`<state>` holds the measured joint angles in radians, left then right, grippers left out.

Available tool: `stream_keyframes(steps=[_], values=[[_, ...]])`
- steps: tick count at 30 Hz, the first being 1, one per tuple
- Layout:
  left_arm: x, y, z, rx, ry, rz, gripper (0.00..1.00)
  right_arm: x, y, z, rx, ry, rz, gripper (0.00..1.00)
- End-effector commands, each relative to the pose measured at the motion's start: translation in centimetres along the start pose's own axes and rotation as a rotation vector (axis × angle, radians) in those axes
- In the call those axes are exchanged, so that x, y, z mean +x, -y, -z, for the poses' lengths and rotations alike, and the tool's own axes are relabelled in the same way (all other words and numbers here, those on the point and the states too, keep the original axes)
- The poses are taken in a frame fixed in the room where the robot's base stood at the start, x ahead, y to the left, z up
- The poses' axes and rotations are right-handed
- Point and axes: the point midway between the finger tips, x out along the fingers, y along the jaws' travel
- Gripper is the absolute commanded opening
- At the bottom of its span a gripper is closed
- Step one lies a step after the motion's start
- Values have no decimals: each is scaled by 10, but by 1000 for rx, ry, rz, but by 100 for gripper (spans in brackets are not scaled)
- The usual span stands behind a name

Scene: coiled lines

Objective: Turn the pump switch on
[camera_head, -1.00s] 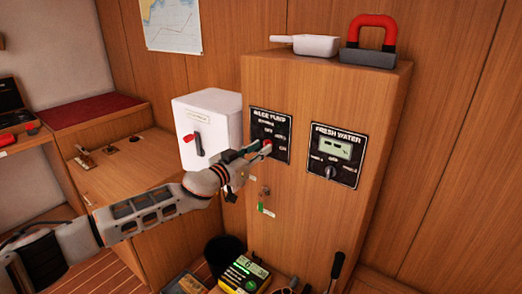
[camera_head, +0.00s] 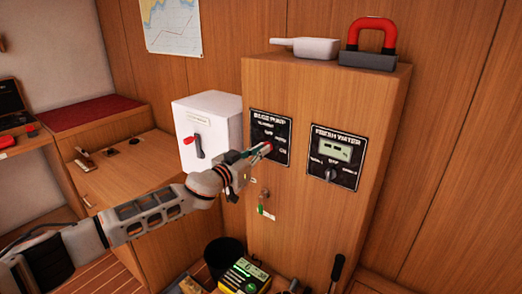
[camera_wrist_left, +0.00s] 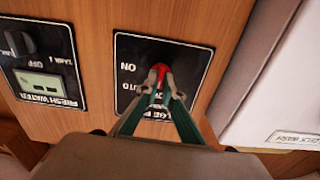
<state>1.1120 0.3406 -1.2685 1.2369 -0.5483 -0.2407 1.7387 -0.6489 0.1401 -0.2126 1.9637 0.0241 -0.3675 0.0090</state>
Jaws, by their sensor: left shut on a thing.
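The bilge pump panel (camera_head: 271,134) is a black plate on the front of the wooden cabinet, with a red switch (camera_head: 267,147) in its lower part. My left gripper (camera_head: 262,150) is at the panel, its fingertips closed on the red switch. In the left wrist view the panel (camera_wrist_left: 190,62) appears upside down, and the fingers (camera_wrist_left: 160,92) pinch the red switch (camera_wrist_left: 161,70) beside the "ON" and "AUTO" labels. The fingers cover part of the switch and lettering, so its exact setting is unclear. My right gripper is in neither view.
The fresh water panel (camera_head: 337,156) sits right of the bilge panel. A white box (camera_head: 206,120) with a red-and-black handle stands left. A white scoop (camera_head: 316,47) and a red-handled object (camera_head: 372,40) lie on top.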

Motion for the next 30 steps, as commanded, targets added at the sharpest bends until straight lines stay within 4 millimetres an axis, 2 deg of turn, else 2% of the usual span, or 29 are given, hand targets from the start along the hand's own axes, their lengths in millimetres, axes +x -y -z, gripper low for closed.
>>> stream_keyframes(steps=[11, 30], values=[[0, -2, 1, 240, 1, 0, 0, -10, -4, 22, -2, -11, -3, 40], [0, -3, -2, 850, 2, 0, 0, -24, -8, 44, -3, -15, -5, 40]])
